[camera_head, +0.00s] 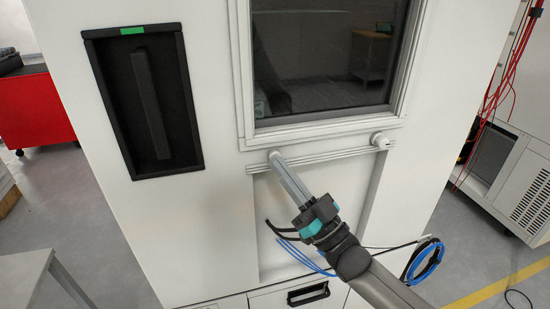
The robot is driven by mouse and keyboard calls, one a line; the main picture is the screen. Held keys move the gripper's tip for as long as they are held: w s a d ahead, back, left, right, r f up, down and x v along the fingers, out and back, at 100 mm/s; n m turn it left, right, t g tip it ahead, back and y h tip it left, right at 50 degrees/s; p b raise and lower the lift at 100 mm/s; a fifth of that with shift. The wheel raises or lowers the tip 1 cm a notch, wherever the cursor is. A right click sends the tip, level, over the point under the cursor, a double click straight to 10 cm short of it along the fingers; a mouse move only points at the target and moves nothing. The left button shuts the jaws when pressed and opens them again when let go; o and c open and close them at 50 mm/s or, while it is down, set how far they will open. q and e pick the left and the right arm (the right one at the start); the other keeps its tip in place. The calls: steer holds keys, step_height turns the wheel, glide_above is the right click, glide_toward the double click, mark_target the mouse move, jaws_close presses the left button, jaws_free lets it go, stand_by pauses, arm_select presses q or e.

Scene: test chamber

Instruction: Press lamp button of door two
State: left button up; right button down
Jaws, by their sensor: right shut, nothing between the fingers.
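The white chamber door (215,225) fills the middle of the view, with a dark window (325,55) in its upper part. A ledge strip (330,153) runs below the window. A small round white knob-like part (380,140) sits near the strip's right end. I cannot tell which part is the lamp button. My right gripper (275,157) reaches up from the lower right. It is shut and empty, its fingertips at the strip's left part. I cannot tell if the tips touch, and they hide what lies behind them. My left gripper is not in view.
A black recessed handle (150,100) with a green label is left of the window. Blue cables (300,255) hang near my right wrist, and a drawer handle (308,294) is below. A red cabinet (33,110) stands far left; a white unit (510,185) stands right.

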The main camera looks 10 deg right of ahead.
steer(key=shift+w, duration=0.4)
steer(key=shift+s, duration=0.4)
steer(key=s+p, duration=0.3)
steer(key=s, duration=0.3)
stand_by(0.5)
